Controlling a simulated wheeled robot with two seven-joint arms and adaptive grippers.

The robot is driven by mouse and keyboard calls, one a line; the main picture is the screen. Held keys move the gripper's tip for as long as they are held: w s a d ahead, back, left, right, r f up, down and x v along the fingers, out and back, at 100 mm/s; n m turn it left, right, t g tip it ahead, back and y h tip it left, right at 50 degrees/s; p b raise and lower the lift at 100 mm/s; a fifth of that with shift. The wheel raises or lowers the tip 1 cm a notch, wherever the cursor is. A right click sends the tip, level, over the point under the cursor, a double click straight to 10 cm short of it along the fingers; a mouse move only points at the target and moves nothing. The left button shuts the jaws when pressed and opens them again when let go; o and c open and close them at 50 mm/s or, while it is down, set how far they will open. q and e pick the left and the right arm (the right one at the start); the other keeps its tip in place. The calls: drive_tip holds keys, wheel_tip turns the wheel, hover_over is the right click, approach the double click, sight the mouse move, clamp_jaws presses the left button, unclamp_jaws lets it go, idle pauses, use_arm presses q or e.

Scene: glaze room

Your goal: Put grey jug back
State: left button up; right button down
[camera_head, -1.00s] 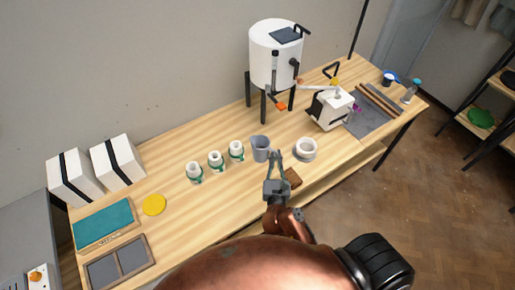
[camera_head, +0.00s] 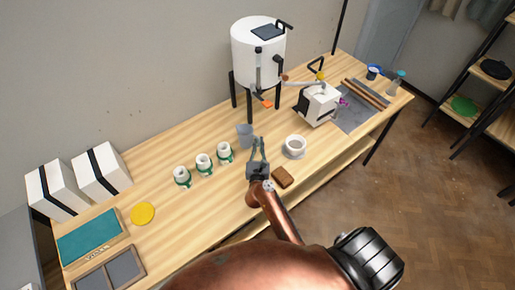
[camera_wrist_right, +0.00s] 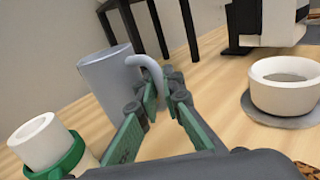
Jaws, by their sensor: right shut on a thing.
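The grey jug (camera_head: 245,135) is near the middle of the table, between the row of white cups and the white bowl. It also shows in the right wrist view (camera_wrist_right: 108,82), a little tilted in that picture, with its curved handle toward me. My right gripper (camera_head: 258,142) is shut on the jug's handle; its green-padded fingers (camera_wrist_right: 160,102) are around the handle in the wrist view. The fingers partly hide the jug's lower part, so I cannot tell whether its base touches the table. My left gripper is not in view.
White cups with green bases (camera_head: 204,164) stand left of the jug. A white bowl (camera_head: 294,147) sits on a grey disc to the right. A white tank (camera_head: 258,55) on black legs stands behind. A brown block (camera_head: 283,177) lies near the front edge.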

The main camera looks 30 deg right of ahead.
drive_tip(key=shift+w+f, duration=0.2)
drive_tip(key=shift+f, duration=0.05)
drive_tip(key=f, duration=0.1)
drive_tip(key=f+b, duration=0.1)
drive_tip(key=f, duration=0.1)
drive_tip(key=shift+w+d+f+b, duration=0.15)
drive_tip(key=shift+w+b, duration=0.15)
drive_tip(key=shift+f, duration=0.1)
drive_tip(key=shift+f, duration=0.15)
drive_tip(key=c, duration=2.5)
unclamp_jaws()
drive_tip(key=shift+f, duration=0.1)
drive_tip(key=shift+c, duration=0.2)
drive_tip(key=o, duration=0.4)
drive_tip(key=shift+o, duration=0.2)
